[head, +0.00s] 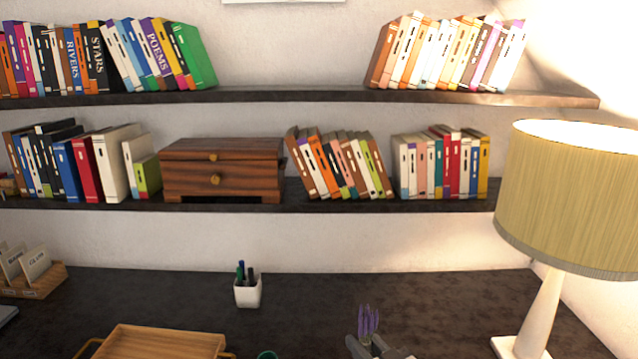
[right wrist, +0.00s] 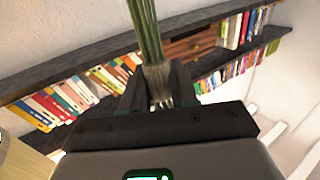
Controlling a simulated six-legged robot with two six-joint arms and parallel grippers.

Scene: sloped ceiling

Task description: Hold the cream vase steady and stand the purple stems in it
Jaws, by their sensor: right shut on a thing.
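The purple stems (head: 368,322) show at the bottom of the head view, right of centre, with their purple heads up and roughly upright. My right gripper (head: 366,347) is shut on them, low at the frame's bottom edge. In the right wrist view, the green stems (right wrist: 146,32) rise from between the fingers of my right gripper (right wrist: 158,88), which close around their pale lower part. I cannot make out the cream vase in either view. My left gripper is not in view.
A white pen cup (head: 247,292) stands on the dark desk (head: 310,300). A wooden tray (head: 160,343) and a green rim (head: 267,355) are at the front. A lamp (head: 570,200) stands at right. Bookshelves (head: 330,95) cross the wall behind. Desk between cup and stems is clear.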

